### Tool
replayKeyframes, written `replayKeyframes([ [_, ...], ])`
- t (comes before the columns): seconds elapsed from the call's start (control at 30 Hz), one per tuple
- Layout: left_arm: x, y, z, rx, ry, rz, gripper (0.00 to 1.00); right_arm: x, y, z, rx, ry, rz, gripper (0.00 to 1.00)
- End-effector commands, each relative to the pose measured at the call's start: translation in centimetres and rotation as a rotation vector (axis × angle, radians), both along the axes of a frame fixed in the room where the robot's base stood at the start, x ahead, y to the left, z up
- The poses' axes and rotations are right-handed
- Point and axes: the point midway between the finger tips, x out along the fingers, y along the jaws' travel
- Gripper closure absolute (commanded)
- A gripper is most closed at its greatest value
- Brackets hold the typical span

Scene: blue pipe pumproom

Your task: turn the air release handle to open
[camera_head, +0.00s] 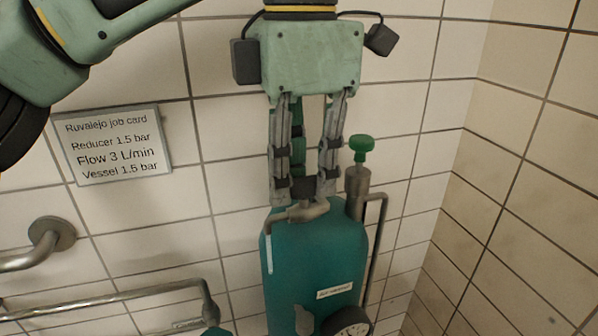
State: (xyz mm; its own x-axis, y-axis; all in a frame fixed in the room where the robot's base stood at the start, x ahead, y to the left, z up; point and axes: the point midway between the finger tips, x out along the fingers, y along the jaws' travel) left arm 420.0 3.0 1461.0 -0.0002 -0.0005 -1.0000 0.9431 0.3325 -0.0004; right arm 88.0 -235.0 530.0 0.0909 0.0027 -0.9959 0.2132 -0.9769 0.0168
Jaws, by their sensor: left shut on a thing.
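My left gripper (304,197) points down from the top of the view, its two grey fingers reaching the top of a teal vessel (315,260). It is shut on the air release handle (303,212), a small grey metal lever on the vessel's top. The fingertips hide part of the handle, and a dark piece shows between them. I cannot tell the handle's exact angle. My right gripper is not in view.
A green knob (361,145) on a metal stem stands close to the right of the gripper, above a thin pipe (377,245). A gauge (347,324) is low on the vessel. A job card (118,146) and metal rails (110,297) are at left. Tiled walls stand behind and right.

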Motion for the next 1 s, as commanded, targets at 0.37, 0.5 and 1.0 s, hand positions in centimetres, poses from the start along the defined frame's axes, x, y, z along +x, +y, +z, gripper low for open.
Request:
replayKeyframes([
  [0.37, 0.09, -0.01, 0.03, -0.002, -0.002, 0.013, 1.00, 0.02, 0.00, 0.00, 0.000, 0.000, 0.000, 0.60],
  [0.5, 0.08, 0.01, 0.03, -0.002, -0.002, 0.012, 0.81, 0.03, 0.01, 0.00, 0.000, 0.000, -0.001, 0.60],
  [1.0, 0.08, -0.02, 0.66, -0.002, -0.002, 0.010, 0.73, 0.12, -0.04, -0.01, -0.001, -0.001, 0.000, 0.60],
])
